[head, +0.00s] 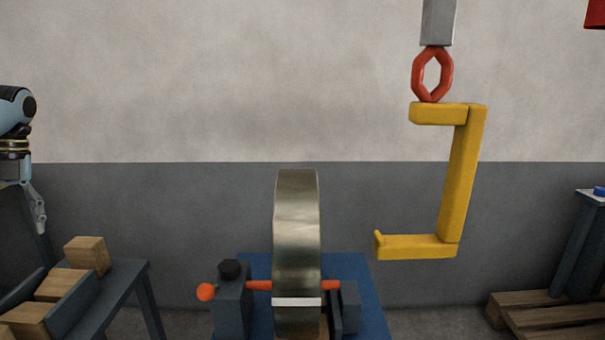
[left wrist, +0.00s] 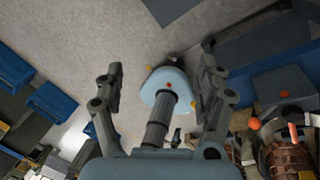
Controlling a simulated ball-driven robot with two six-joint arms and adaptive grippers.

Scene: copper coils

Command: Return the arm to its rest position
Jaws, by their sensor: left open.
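My left arm hangs at the left edge of the head view, with its left gripper (head: 36,208) pointing down, partly cut off by the frame. In the left wrist view the left gripper (left wrist: 160,76) has its two fingers wide apart with nothing held between them. Parts of my own body show beyond the fingers. My right arm and gripper are in neither view.
A coil (head: 297,215) stands upright on a blue stand (head: 372,305), with an orange bar across it. A yellow C-shaped hook (head: 460,185) hangs at the right from a red link (head: 432,75). Wooden blocks (head: 87,254) sit on a dark bench (head: 128,272) lower left.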

